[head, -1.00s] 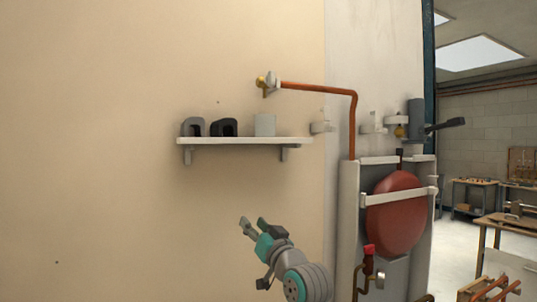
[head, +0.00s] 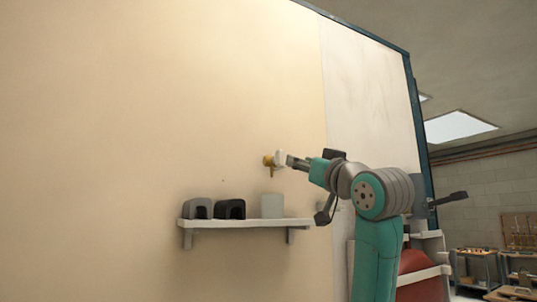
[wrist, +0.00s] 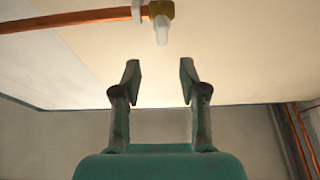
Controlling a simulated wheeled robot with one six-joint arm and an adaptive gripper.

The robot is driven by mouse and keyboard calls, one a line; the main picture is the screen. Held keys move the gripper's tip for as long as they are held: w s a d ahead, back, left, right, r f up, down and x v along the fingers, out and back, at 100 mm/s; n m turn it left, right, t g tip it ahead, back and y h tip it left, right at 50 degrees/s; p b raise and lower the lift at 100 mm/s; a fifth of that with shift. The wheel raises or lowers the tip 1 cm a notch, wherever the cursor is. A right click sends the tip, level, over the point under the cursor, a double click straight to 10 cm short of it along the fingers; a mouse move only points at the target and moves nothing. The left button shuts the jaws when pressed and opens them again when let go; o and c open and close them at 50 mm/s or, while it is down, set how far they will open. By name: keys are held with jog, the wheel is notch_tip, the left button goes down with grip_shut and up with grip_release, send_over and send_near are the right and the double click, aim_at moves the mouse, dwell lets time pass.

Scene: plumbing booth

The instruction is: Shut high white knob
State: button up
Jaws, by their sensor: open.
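In the wrist view, the white knob (wrist: 162,31) hangs off a brass fitting (wrist: 161,9) at the end of a copper pipe, just beyond my fingertips. My gripper (wrist: 159,70) is open and empty; the knob lies past the tips, roughly in line with the gap between the fingers. In the head view, the brass fitting (head: 268,160) is high on the cream wall with a white part beside it. My gripper (head: 291,162) is just right of that part; I cannot tell whether they touch. My arm hides the pipe there.
A shelf (head: 240,223) with two dark arched blocks and a pale grey block is below the fitting. A red tank (head: 412,262) stands partly behind my arm at the right. The wall left of the fitting is clear. In the wrist view, a white clip (wrist: 137,11) holds the copper pipe (wrist: 70,19).

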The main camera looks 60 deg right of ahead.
aim_at(282, 152)
jog(key=x, duration=1.1)
jog(key=shift+a+r, duration=0.2)
jog(key=shift+r, duration=0.25)
grip_shut()
